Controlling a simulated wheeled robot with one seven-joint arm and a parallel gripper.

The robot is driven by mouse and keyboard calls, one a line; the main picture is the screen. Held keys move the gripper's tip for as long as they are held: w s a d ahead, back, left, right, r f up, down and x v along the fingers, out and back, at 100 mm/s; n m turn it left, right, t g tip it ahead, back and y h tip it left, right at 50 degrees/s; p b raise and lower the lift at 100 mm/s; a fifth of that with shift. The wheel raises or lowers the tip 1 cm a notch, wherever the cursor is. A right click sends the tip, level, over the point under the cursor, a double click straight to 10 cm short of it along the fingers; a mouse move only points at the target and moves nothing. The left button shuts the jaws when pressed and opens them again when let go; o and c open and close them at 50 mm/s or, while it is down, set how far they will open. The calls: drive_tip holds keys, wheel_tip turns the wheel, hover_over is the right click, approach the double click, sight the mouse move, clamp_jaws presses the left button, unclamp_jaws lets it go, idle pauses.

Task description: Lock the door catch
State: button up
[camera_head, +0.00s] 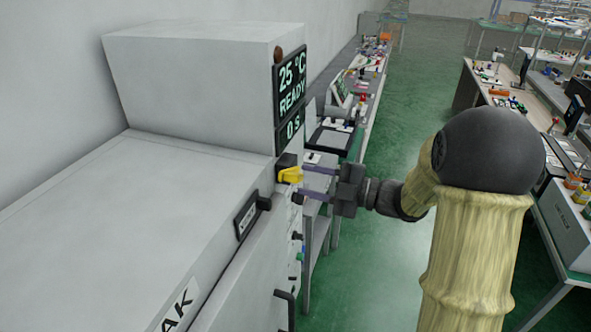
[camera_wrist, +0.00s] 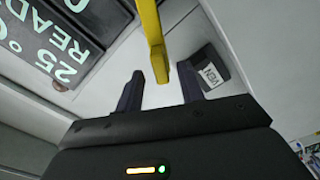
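A yellow catch lever (camera_head: 290,175) sits on a dark mount (camera_head: 286,160) on the front of the grey machine, just under its display. In the wrist view the yellow lever (camera_wrist: 150,35) comes down from the top edge, and its lower end lies between my fingertips. I cannot tell whether either finger touches yellow.
The display (camera_head: 291,92) reads 25 °C, READY and 0 s. A black labelled fixture (camera_head: 246,219) is on the machine left of the lever, and several small knobs and a black handle (camera_head: 286,308) are below. Benches stand behind and at right; green floor between is clear.

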sight(301, 179)
drive_tip(key=p+x, duration=0.1)
drive_tip(key=x, duration=0.3)
clamp_jaws()
